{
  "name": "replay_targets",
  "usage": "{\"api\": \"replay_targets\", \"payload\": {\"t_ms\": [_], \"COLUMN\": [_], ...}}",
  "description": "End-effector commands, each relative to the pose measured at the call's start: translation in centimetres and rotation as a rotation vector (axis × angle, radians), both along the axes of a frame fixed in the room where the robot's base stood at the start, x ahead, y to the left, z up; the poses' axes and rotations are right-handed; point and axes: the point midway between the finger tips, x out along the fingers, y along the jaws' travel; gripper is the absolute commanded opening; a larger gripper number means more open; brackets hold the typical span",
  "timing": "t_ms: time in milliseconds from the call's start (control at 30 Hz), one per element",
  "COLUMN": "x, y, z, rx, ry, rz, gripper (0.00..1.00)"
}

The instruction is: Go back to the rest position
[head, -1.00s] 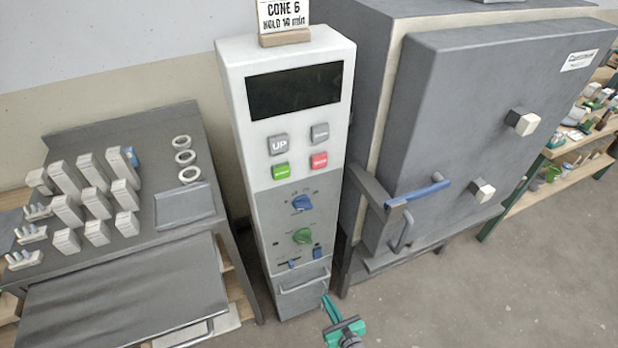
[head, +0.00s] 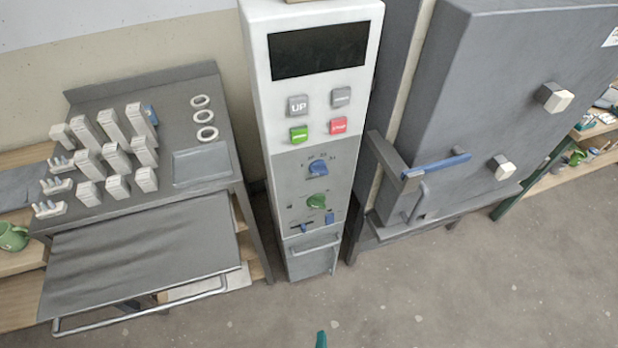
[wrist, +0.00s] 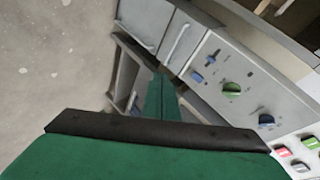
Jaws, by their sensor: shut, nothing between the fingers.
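My gripper (wrist: 162,98) fills the lower middle of the wrist view, with green fingers closed together and nothing held. Only a small green tip of it (head: 321,340) shows at the bottom edge of the head view, in front of and apart from the control panel. The white and grey control panel (head: 312,110) stands upright at the centre of the head view, with a dark screen, several buttons and knobs. Its knobs also show at the right of the wrist view (wrist: 232,88).
The grey kiln (head: 480,110) with a blue-handled latch (head: 436,163) stands at right. A dark work table (head: 140,270) with several pale blocks and rings is at left. A shelf (head: 560,170) is at far right. The floor (head: 430,290) in front is clear.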

Motion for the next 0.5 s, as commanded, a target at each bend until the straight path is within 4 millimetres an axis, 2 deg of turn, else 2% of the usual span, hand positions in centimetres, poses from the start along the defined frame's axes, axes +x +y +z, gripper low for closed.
{"api": "replay_targets", "payload": {"t_ms": [33,100,300,400,500], "x": [-1.3,-2.5,-5.2,-6.0,-6.4], "y": [0.3,0.6,1.8,2.6,3.2], "z": [2.0,4.9,14.0,17.9,20.7], "rx": [-0.103,-0.258,-0.675,-0.841,-0.958], "ry": [-0.012,-0.037,-0.127,-0.172,-0.209], "rz": [0.054,0.127,0.328,0.405,0.456], "gripper": [0.0,0.0,0.0,0.0,0.0]}}
